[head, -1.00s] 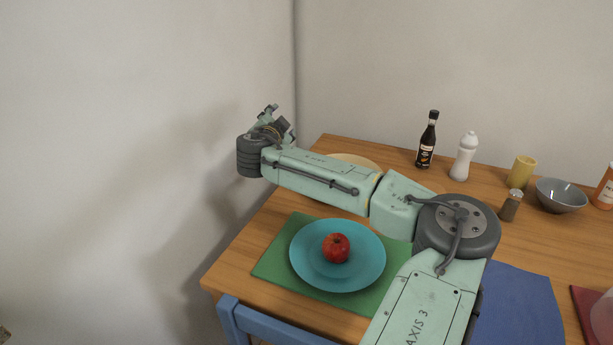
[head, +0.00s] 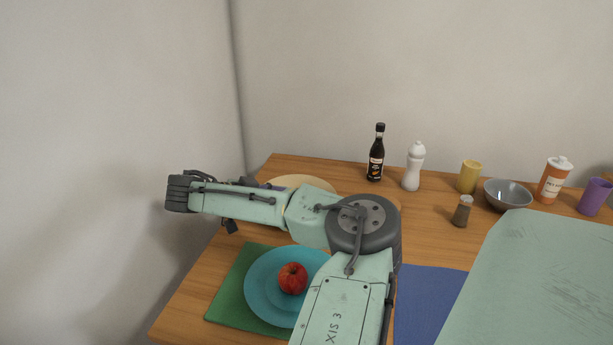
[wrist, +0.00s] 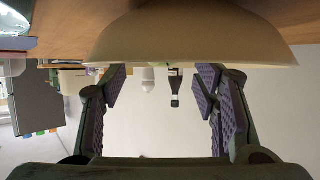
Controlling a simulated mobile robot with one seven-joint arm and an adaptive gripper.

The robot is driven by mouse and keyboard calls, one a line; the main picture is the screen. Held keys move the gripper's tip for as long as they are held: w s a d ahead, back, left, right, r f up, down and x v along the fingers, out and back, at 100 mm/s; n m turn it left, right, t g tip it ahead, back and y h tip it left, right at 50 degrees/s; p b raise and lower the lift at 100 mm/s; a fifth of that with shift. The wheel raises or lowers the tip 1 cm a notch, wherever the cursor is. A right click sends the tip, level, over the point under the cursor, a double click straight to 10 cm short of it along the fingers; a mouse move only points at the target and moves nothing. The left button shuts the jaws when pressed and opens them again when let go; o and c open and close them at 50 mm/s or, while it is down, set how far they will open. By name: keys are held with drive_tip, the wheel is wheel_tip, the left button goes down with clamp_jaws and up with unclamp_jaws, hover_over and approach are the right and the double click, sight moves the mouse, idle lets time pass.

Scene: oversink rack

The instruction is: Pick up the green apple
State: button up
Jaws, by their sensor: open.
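I see no green apple for certain in either view. The only apple that shows clearly is a red apple (head: 292,278) on a blue plate (head: 262,303) in the head view. My gripper (wrist: 162,82) is open, with its two fingers apart and nothing gripped between them. A cream bowl-like dish (wrist: 190,38) fills the upper middle of the wrist view, just beyond the fingertips; its inside is hidden. In the head view my arm partly covers a pale round dish (head: 302,182) at the table's far left, and most of my gripper is hidden.
The blue plate is on a green mat (head: 228,299). Along the back of the wooden table (head: 190,308) stand a dark bottle (head: 376,155), a white bottle (head: 414,167), a yellow cup (head: 469,177) and a grey bowl (head: 507,196). A pepper shaker (head: 462,211) stands nearer.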

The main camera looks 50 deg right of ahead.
drive_tip(key=x, duration=0.1)
drive_tip(key=p+x, duration=0.1)
drive_tip(key=x, duration=0.1)
drive_tip(key=p+x, duration=0.1)
drive_tip(key=shift+d+r, duration=0.1)
drive_tip(key=shift+d, duration=0.65)
drive_tip(key=shift+c, duration=0.4)
drive_tip(key=shift+f, duration=0.25)
drive_tip(key=c, duration=0.8)
drive_tip(key=shift+c, duration=0.2)
drive_tip(key=shift+r, duration=0.15)
